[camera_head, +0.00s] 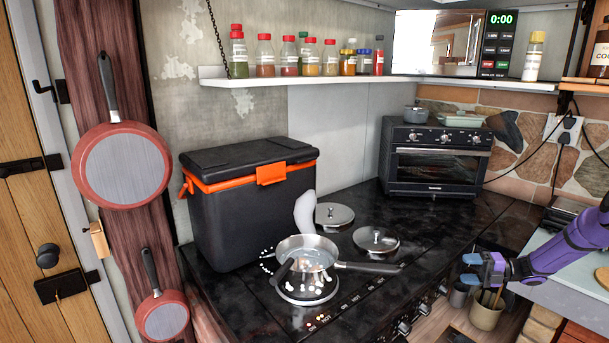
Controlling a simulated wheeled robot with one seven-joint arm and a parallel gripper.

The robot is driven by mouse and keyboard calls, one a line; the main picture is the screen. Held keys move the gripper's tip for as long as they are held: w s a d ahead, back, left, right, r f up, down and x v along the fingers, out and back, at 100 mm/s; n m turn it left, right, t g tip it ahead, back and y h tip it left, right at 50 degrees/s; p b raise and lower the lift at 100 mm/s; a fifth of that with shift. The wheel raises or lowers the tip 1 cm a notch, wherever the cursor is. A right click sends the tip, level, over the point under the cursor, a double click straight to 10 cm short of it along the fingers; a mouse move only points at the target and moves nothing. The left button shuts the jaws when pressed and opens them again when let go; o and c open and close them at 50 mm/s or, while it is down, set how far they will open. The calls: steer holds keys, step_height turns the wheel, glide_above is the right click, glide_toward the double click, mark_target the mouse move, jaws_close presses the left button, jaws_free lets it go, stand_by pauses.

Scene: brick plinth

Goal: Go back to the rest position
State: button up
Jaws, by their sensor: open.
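My gripper (469,269) is at the right, at the end of my purple arm. Its blue fingers point left and are apart, with nothing visible between them. It is in front of the counter edge, near the utensil pot and clear of the frying pan. The small steel frying pan (296,248) sits on the front burner of the black stove, with its dark handle pointing right. White bits lie in and around it. A pale rounded object (305,212) stands behind the pan.
A black cooler (240,225) is at the left, and a toaster oven (437,165) at the back. A beige utensil pot (486,312) is just below my gripper. A spice shelf (330,82) hangs above.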

steer(key=s+a+r+n+g+h, duration=0.35)
steer(key=a+r+n, duration=0.35)
steer(key=r, duration=0.4)
steer(key=s+a+r+n+g+h, duration=0.2)
steer(key=s+a+r+n+h, duration=0.2)
steer(key=a+r+n, duration=0.55)
steer(key=s+a+r+n+t+h, duration=0.25)
steer(key=s+r+n+h, duration=0.4)
steer(key=s+r, duration=0.7)
steer(key=s+a+r+n+t+h, duration=0.1)
steer(key=s+r+n+t, duration=0.1)
steer(key=s+n, duration=0.6)
steer(key=s+r+n+t+h, duration=0.1)
steer(key=s+r+n+t, duration=0.1)
steer(key=s+n, duration=0.6)
steer(key=s, duration=0.5)
steer(key=shift+a+r, duration=0.25)
steer(key=shift+a, duration=0.1)
